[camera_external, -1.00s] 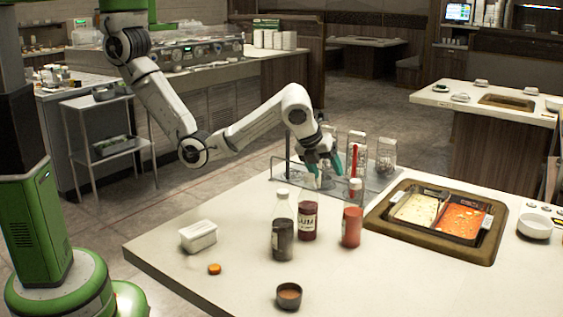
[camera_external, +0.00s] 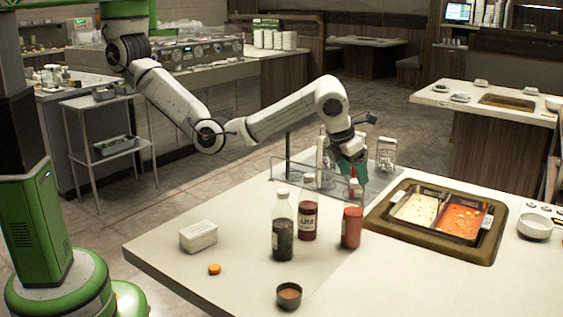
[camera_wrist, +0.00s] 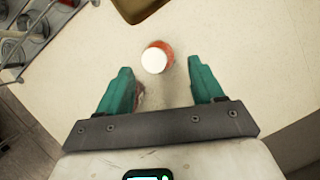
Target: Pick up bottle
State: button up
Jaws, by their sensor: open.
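An orange-red bottle (camera_external: 351,228) with a white cap stands upright on the counter. In the wrist view its white cap (camera_wrist: 154,60) lies between and slightly beyond my green fingertips. My gripper (camera_external: 352,177) is open and empty, above the bottle, and partly covers its top in the external view. In the wrist view my gripper (camera_wrist: 160,70) shows its fingers well apart. A dark red labelled bottle (camera_external: 307,221) stands to the left; a little dark red shows beside my left finger. A clear bottle with dark contents (camera_external: 282,238) stands further left.
A wire rack (camera_external: 290,172) with glass containers stands behind the bottles. Two sauce pans (camera_external: 440,214) sit in a recessed well at right. A white box (camera_external: 198,237), an orange cap (camera_external: 214,269) and a small dark cup (camera_external: 289,296) lie at front left.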

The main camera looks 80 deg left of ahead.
aim_at(355, 181)
jog(key=shift+a+x, duration=0.15)
jog(key=shift+x, duration=1.2)
jog(key=shift+a+x, duration=0.2)
jog(key=shift+x, duration=1.1)
jog(key=shift+s, duration=0.1)
jog(key=shift+c, duration=0.4)
grip_shut()
jog(key=shift+r, duration=0.1)
